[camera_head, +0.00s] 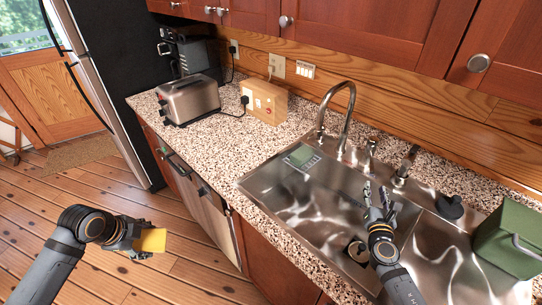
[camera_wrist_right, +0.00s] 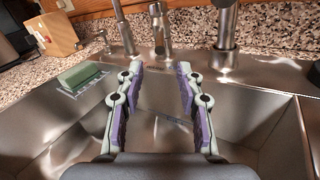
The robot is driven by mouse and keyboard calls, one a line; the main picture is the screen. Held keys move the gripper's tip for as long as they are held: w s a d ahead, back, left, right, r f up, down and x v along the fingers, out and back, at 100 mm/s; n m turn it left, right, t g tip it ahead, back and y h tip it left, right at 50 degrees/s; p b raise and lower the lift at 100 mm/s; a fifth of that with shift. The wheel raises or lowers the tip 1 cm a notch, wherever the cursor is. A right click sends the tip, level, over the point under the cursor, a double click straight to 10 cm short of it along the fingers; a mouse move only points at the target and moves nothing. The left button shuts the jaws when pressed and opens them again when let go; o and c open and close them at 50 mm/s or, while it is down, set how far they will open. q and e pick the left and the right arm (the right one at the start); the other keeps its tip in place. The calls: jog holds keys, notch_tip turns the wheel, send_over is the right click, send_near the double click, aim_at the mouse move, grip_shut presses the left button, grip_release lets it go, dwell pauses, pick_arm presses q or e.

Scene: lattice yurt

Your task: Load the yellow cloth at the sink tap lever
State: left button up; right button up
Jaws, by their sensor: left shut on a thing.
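The yellow cloth (camera_head: 153,240) is in my left gripper (camera_head: 143,239), which is shut on it over the wooden floor, left of the counter. The metal sink (camera_head: 290,200) is set into the speckled counter, with a tall curved tap (camera_head: 348,95) behind it. Short metal fittings (camera_head: 369,152) stand to the right of the tap; I cannot tell which one is the lever. My right gripper (camera_head: 376,194) is over the sink, in front of these fittings. In the right wrist view its fingers (camera_wrist_right: 159,70) are apart with nothing between them, facing a short fitting (camera_wrist_right: 160,32).
A green sponge (camera_head: 301,155) lies at the sink's back left. A black stopper (camera_head: 449,207) and a green box (camera_head: 510,240) are at the right. Cabinets (camera_head: 370,35) hang above.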

aim_at(371, 161)
jog(key=x, duration=1.2)
jog(key=shift+c, duration=0.4)
grip_shut()
